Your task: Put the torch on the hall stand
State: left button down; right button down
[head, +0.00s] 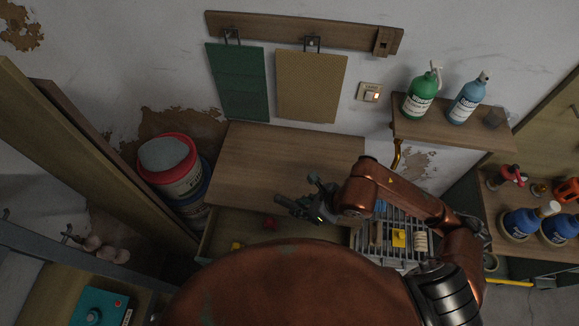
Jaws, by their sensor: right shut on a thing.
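My right gripper (312,203) is shut on a dark, elongated thing that looks like the torch (290,203). Dark fingers and a dark thing make its outline hard to tell. The gripper is in front of the wooden top (285,160), over the front edge and the open drawer below, as seen from above. This wooden piece against the wall looks like the hall stand; its top is bare. My left gripper is not in view.
The open drawer (224,235) holds small red and yellow things. A wire rack (385,245) stands to its right. A bucket (170,165) stands left. A wall shelf (450,137) carries bottles; a hook rail (270,27) holds green and tan cloths.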

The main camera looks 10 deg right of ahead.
jog(key=shift+w+r, duration=0.15)
jog(key=w+f, duration=0.3)
jog(key=w, duration=0.1)
jog(key=w+f, duration=0.3)
jog(key=w, duration=0.1)
jog(key=w+a+f, duration=0.1)
jog(key=w+f, duration=0.2)
jog(key=w, duration=0.1)
jog(key=shift+w, duration=0.4)
jog(key=shift+w+f, duration=0.4)
jog(key=shift+f, duration=0.3)
notch_tip(320, 180, down, 3)
jog(key=shift+r, duration=0.2)
jog(key=c, duration=1.7)
grip_release()
jog(key=v, duration=1.2)
